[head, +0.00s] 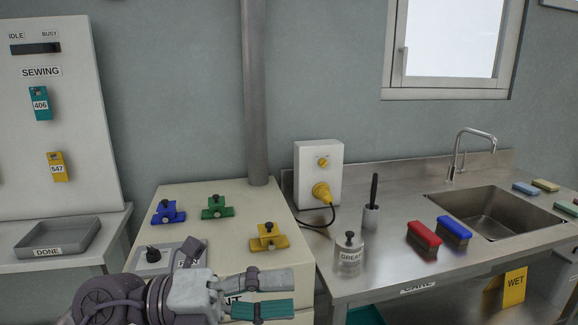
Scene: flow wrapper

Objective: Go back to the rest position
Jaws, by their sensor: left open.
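My left gripper (268,294) shows at the bottom of the head view, over the front of a cream cabinet (180,195). Its fingers point right and stand apart. The upper finger is grey; a teal ribbed part shows at the lower finger, and I cannot tell whether it belongs to the finger. My right gripper is out of view.
Blue (168,212), green (217,208) and yellow (269,237) knobbed pieces sit on the cabinet top. A steel counter at right holds a grease jar (349,258), red (424,236) and blue (454,231) brushes, and a sink (492,212). A grey DONE tray (58,238) is left.

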